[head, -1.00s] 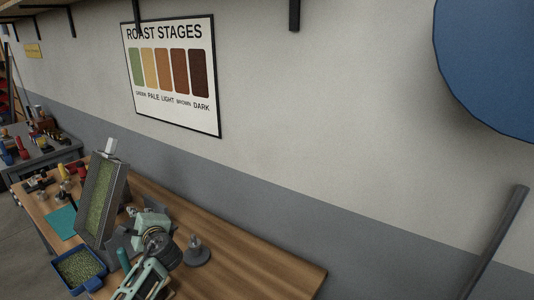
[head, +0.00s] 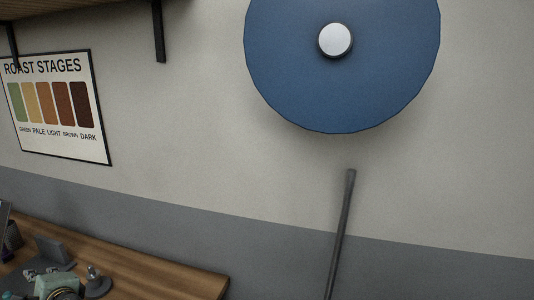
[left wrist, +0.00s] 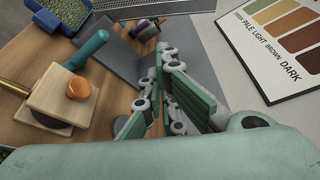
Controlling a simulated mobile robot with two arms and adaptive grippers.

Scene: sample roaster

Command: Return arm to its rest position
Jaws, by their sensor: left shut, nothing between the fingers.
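My left gripper (head: 32,273) shows at the bottom left of the head view, partly cut off, low over the wooden bench. In the left wrist view its green-padded fingers (left wrist: 162,85) are shut with nothing between them. They point over a grey plate (left wrist: 115,50), apart from the wooden block (left wrist: 68,100) with an orange knob and teal handle to their left. I cannot tell the gap between the fingertips and the plate. My right gripper is in neither view.
The bench (head: 170,270) has bare wood at its right end. A small grey stand (head: 97,285) is beside the gripper. A blue tray of green beans (left wrist: 60,18) is top left in the wrist view. A blue disc (head: 300,90) and grey pole (head: 341,230) are at right.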

